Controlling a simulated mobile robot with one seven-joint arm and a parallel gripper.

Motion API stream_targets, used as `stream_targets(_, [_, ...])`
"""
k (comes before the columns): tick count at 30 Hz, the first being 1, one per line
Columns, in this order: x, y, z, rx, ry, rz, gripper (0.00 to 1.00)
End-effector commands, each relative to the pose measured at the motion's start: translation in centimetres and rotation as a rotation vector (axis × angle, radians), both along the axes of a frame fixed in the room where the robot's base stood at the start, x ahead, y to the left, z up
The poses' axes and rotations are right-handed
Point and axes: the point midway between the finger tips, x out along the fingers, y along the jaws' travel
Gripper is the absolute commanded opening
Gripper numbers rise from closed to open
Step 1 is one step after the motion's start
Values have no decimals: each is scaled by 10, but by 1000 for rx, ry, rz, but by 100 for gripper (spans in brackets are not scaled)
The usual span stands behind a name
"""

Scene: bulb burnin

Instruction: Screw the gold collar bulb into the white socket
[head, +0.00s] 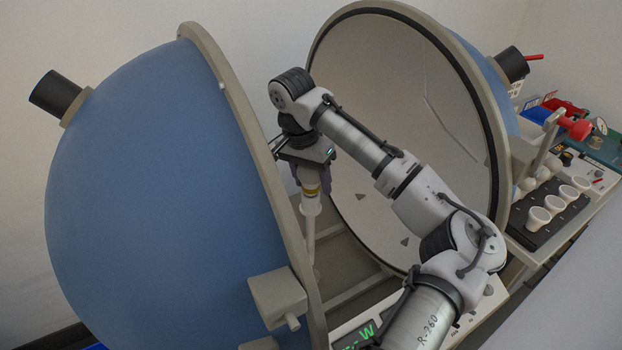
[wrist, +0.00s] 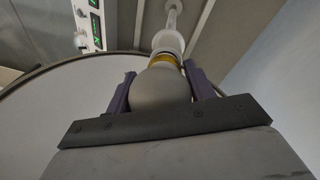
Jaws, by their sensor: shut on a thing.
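My gripper (wrist: 160,92) is shut on the gold collar bulb (wrist: 160,92), with a dark purple finger on each side of the frosted globe in the wrist view. The bulb's gold collar (wrist: 163,58) points away from my palm, toward the white socket (wrist: 168,42). Collar and socket are in line and appear to meet; how deep the bulb sits I cannot tell. In the head view my gripper (head: 312,180) points down between two big half-spheres. The gold collar shows below it, right above the white socket (head: 310,205) on its pale post. The globe is mostly hidden by the fingers there.
The blue half-sphere (head: 150,170) stands close on the left and the open pale half-sphere (head: 400,130) on the right, leaving a narrow gap. A black rack (head: 545,222) with several white holders stands at far right. A panel with green displays (head: 362,335) is at the bottom.

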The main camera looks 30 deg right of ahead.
Motion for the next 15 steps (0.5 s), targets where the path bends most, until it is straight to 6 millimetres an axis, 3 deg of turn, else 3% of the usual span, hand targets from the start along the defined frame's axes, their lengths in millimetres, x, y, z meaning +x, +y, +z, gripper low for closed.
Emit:
stream_targets(2, [-2,-5,1,-8,5,-116,31])
stream_targets(3, [-2,-4,1,-7,6,-134,57])
stream_targets(8, [-2,-3,0,-4,4,-123,78])
stream_targets(15, [-1,-1,0,-2,3,-116,79])
